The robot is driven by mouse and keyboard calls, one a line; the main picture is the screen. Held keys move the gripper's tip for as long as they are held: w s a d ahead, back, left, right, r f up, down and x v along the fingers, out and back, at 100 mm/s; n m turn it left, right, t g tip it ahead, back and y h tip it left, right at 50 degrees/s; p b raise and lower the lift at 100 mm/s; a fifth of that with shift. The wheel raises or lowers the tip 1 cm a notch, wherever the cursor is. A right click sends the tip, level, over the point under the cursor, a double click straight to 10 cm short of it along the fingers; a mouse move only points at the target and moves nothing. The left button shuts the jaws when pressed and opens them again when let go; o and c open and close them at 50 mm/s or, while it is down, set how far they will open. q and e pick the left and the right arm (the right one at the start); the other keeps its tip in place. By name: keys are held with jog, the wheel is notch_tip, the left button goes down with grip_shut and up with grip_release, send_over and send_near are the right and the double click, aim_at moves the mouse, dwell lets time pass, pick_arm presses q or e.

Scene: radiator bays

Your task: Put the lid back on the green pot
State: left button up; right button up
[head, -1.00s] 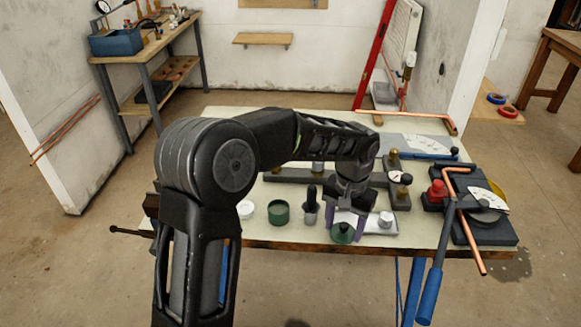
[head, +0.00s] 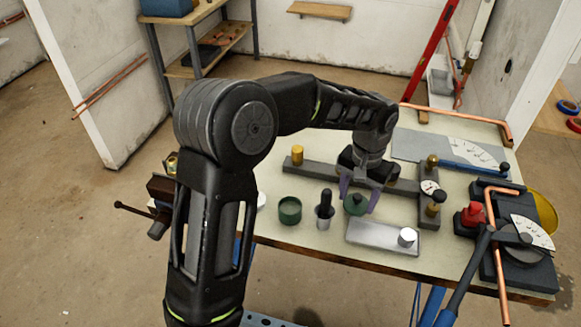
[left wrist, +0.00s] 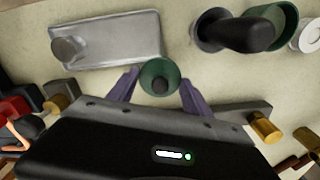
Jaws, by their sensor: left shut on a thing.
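My left gripper (head: 359,203) is shut on a dark green round lid (head: 355,204) with a small dark knob. In the left wrist view the lid (left wrist: 159,80) is between the purple-grey fingers, knob toward the camera. The open green pot (head: 289,211) stands on the bench, left of the lid in the head view. In the left wrist view the pot (left wrist: 289,30) is at the top right, partly hidden by a black-handled tool. My right gripper is not in view.
The black-handled tool (head: 325,209) stands upright between pot and lid. A grey metal plate (head: 370,236) with a knob lies in front of the lid. A long grey bar (head: 323,171) with brass posts lies behind. A pipe bender (head: 516,240) is at the right.

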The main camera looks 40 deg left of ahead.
pick_arm(q)
jog(key=shift+r, duration=0.1)
jog(key=s+a+r+n+p, duration=0.3)
jog(key=s+a+r+n, duration=0.6)
jog(key=n, duration=0.8)
jog(key=s+a, duration=0.1)
jog(key=a, duration=0.2)
jog(key=shift+s+a+p, duration=0.15)
jog(key=shift+s+p, duration=0.1)
jog(key=shift+p, duration=0.15)
jog(key=shift+f, duration=0.1)
jog(key=shift+f+b, duration=2.45)
jog(key=shift+f, duration=0.7)
jog(key=shift+f, duration=0.15)
jog(key=o, duration=1.4)
